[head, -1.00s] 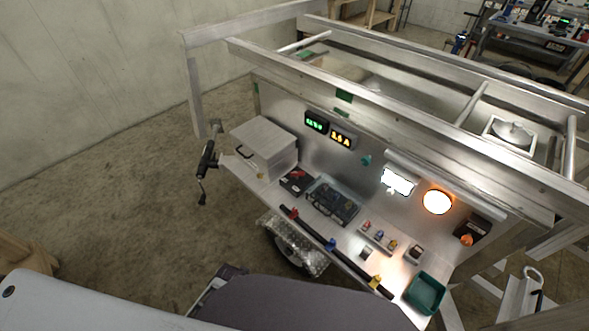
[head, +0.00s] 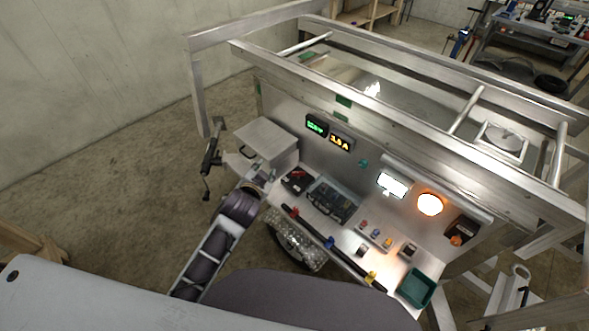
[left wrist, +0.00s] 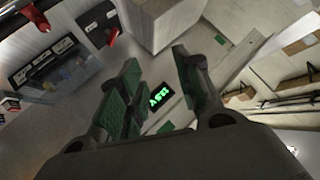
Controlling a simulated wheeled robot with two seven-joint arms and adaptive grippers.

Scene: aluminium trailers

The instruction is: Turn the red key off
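A small black box (head: 297,180) with a red part on top sits on the trailer's shelf, right of the aluminium box. In the left wrist view a red piece (left wrist: 112,36), which looks like the red key, stands out beside the dark box (left wrist: 97,19) near the top. My left gripper (head: 266,175) is over the shelf's left end, in front of the aluminium box and left of the black box. In the left wrist view its two fingers (left wrist: 153,68) stand apart with nothing between them. The key's exact angle is too small to tell. My right gripper is not in view.
The aluminium box (head: 266,139) stands close behind my left gripper. A clear-lidded case (head: 332,200) lies right of the black box. A black bar (head: 310,232) with coloured clamps runs along the front edge. A green tray (head: 417,288) is at the right end. Lit displays (head: 328,132) are on the panel.

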